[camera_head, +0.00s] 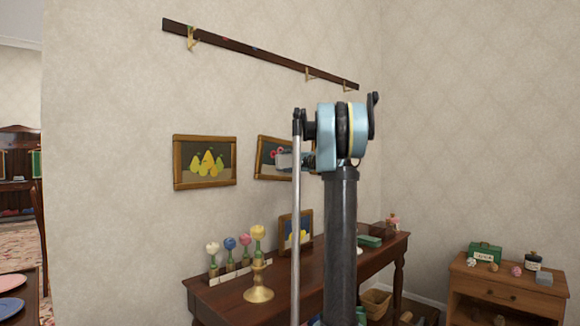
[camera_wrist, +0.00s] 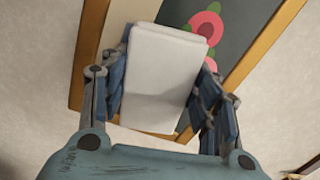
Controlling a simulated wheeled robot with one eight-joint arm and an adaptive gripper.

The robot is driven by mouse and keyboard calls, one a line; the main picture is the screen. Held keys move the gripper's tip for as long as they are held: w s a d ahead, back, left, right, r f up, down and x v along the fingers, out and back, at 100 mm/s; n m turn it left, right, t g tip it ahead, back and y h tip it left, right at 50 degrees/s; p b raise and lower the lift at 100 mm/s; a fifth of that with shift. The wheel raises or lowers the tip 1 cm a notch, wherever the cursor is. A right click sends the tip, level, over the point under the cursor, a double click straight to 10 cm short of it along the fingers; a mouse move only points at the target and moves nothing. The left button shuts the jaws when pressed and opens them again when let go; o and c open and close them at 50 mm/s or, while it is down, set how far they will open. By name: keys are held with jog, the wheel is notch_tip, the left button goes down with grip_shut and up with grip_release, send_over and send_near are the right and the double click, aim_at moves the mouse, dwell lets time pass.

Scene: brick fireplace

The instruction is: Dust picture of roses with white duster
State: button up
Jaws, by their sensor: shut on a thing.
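The picture of roses (camera_head: 268,173) hangs on the wall in a brown wooden frame, slightly tilted, right of a pear picture. My arm partly hides it. In the wrist view its dark panel (camera_wrist: 238,42) shows a pink rose, green leaves and a golden frame. My gripper (camera_wrist: 166,68) is shut on a white block-shaped duster (camera_wrist: 163,85), held between its two fingers. The duster is in front of the picture and covers part of it. In the head view my gripper (camera_head: 294,160) is at the picture's front. I cannot tell whether the duster touches it.
The pear picture (camera_head: 205,161) hangs to the left. Below is a dark wooden table (camera_head: 230,298) with flowers in a holder (camera_head: 228,268), a brass candlestick (camera_head: 258,287) and another framed picture (camera_head: 288,228). A hook rail (camera_head: 260,53) is above. A small cabinet (camera_head: 505,290) stands right.

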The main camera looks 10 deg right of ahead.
aim_at(281, 160)
jog(key=shift+s+a+r, duration=0.15)
jog(key=shift+s+a, duration=0.5)
jog(key=shift+a, duration=0.2)
jog(key=shift+s+a+r, duration=0.1)
jog(key=shift+s+a, duration=0.5)
jog(key=shift+a, duration=0.25)
jog(key=shift+d, duration=0.1)
jog(key=shift+v, duration=2.95)
jog(key=shift+s, duration=0.1)
jog(key=shift+v, duration=1.4)
